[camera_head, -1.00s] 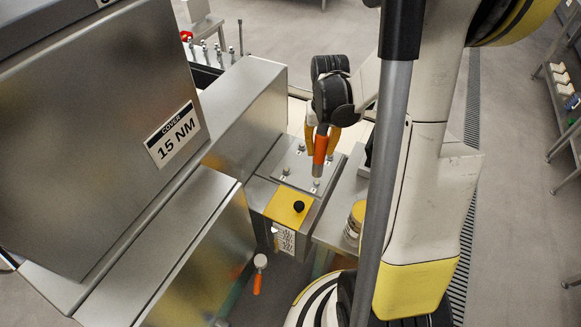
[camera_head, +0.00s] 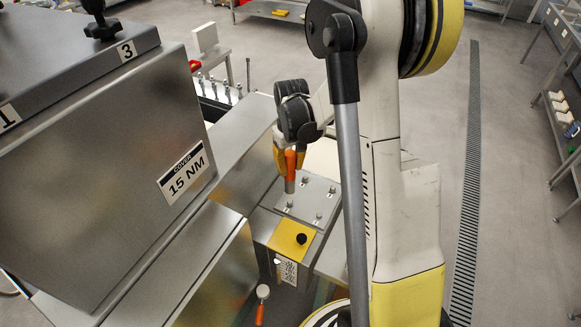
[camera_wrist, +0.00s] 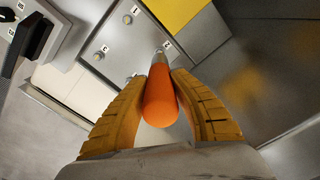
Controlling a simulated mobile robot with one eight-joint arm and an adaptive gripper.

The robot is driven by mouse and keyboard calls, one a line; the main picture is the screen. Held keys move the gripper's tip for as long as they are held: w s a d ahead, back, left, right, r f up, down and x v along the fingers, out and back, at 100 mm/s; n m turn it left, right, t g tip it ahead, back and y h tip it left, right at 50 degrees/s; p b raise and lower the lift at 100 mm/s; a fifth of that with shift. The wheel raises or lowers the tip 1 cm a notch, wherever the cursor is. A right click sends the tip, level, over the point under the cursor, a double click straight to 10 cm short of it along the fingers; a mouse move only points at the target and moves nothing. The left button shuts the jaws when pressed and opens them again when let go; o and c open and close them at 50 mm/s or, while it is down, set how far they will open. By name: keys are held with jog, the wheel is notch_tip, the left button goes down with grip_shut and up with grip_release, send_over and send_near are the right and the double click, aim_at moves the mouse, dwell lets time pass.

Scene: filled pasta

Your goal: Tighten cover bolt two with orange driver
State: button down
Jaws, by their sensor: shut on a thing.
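The grey cover plate (camera_head: 308,200) sits on the metal housing, with small bolts near its corners. My gripper (camera_head: 288,160) is shut on the orange driver (camera_head: 291,165), which is upright with its tip down. In the head view the tip is at the plate's left front corner, close over the bolt (camera_head: 287,205) there. In the wrist view the yellow fingers flank the orange driver (camera_wrist: 160,98). Two other bolts (camera_wrist: 127,20) (camera_wrist: 100,56) show there. I cannot tell whether the tip touches a bolt.
A yellow plate (camera_head: 292,238) with a black knob lies in front of the cover plate. A tall metal box (camera_head: 110,170) with a "COVER 15 NM" label (camera_head: 185,180) stands left. An orange-handled tool (camera_head: 261,305) hangs below.

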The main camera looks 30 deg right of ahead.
aim_at(290, 181)
jog(key=shift+f+b, duration=2.45)
jog(key=shift+f, duration=0.3)
jog(key=shift+f+b, duration=0.85)
jog(key=shift+b, duration=0.2)
jog(key=shift+r, duration=0.1)
jog(key=shift+r+p, duration=1.6)
jog(key=shift+r, duration=0.85)
